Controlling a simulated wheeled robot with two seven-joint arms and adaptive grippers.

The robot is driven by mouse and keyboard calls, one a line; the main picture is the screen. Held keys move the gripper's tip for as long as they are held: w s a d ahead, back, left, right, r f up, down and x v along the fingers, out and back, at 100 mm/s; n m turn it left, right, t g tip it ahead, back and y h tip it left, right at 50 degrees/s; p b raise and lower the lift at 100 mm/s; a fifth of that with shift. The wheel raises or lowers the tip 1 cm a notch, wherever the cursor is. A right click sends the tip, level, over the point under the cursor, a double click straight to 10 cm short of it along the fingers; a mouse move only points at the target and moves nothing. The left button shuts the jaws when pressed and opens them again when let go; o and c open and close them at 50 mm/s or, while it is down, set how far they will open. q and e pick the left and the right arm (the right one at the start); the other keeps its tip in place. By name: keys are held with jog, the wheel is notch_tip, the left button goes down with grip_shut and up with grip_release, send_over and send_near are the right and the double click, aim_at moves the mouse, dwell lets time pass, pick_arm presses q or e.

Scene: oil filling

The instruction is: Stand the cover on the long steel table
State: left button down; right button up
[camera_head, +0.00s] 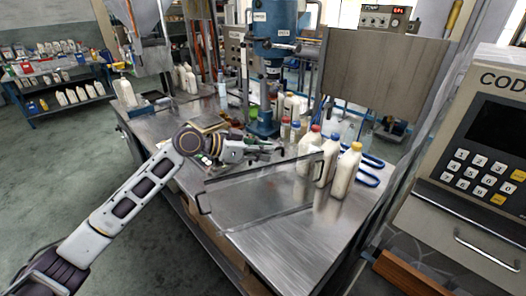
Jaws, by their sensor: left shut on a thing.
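The cover (262,192) is a clear, see-through panel with dark handles at its left and right ends. It is upright or slightly tilted over the front part of the long steel table (292,252). My left gripper (276,150) is at the far side of the cover's upper edge, shut on the cover. The exact grip is small and hard to make out. I cannot tell whether the cover's lower edge touches the table. My right gripper is not in view.
Cream bottles with red and yellow caps (346,171) stand close to the cover's right end. A blue press machine (275,30) stands behind. A keypad console (480,150) is at the right. The table's front right end is clear.

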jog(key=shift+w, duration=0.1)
pick_arm(q)
jog(key=c, duration=1.9)
grip_release()
jog(key=shift+f, duration=0.1)
jog(key=o, duration=0.4)
jog(key=shift+v, duration=0.95)
jog(key=b+v, duration=0.1)
jog(key=v, duration=0.8)
jog(key=shift+s+a, duration=0.1)
jog(key=shift+a, duration=0.05)
jog(key=shift+s+a+r, duration=0.15)
jog(key=shift+a+r, duration=0.1)
jog(key=shift+a, duration=0.05)
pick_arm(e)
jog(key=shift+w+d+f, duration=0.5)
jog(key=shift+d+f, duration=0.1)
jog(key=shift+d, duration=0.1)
